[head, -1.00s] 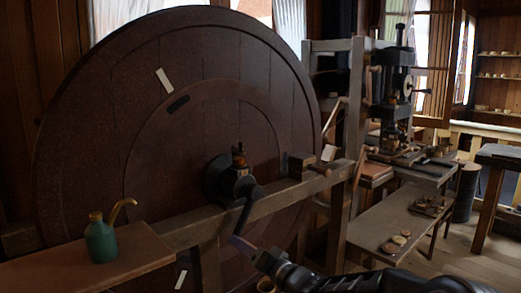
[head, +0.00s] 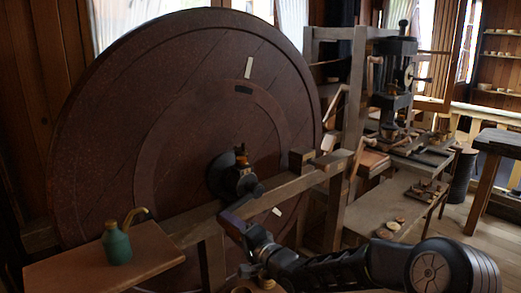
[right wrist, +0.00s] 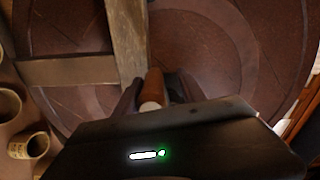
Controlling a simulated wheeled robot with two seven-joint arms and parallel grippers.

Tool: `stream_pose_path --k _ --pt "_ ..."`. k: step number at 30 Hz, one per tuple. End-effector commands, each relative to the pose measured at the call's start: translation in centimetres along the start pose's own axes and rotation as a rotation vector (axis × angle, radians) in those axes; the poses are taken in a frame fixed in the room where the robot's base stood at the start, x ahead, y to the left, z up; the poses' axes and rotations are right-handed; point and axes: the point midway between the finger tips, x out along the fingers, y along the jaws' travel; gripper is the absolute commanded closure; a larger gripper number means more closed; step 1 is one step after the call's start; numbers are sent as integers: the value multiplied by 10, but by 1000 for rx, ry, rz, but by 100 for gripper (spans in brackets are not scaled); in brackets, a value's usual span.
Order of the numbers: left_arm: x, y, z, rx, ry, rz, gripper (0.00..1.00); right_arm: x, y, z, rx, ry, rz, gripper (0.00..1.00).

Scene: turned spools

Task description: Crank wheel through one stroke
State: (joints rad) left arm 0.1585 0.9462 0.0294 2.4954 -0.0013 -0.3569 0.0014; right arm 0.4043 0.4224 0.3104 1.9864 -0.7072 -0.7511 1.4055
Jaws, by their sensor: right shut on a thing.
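The large dark wooden wheel (head: 120,130) stands upright at left and centre in the head view, with pale and dark marks on its face. Its hub (head: 222,176) sits behind a wooden rail. A short dark crank joins the hub; its outer end is largely hidden by my gripper. My right gripper (head: 236,222) is just below the hub. In the right wrist view, the brown crank handle (right wrist: 153,88) with a pale end lies between the fingers of my right gripper (right wrist: 153,100), which is shut on it. My left gripper is not in view.
A wooden rail (head: 285,190) crosses in front of the wheel, close to my gripper. A green oil can (head: 117,244) stands on a board (head: 70,278) at lower left. A dark press (head: 395,85) and low bench (head: 375,215) stand at right. Open floor shows at far right.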

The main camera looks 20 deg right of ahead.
Motion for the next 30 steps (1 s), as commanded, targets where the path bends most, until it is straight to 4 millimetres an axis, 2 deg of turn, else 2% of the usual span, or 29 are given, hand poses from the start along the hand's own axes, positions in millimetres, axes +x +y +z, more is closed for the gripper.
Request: stream_pose_path --k 1,14,30 --pt "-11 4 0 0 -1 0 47 1 -14 -3 21 3 -9 60" --pt "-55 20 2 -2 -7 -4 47 -1 -38 -7 228 5 3 60" --pt "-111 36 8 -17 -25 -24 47 0 -87 -30 575 8 -3 60"
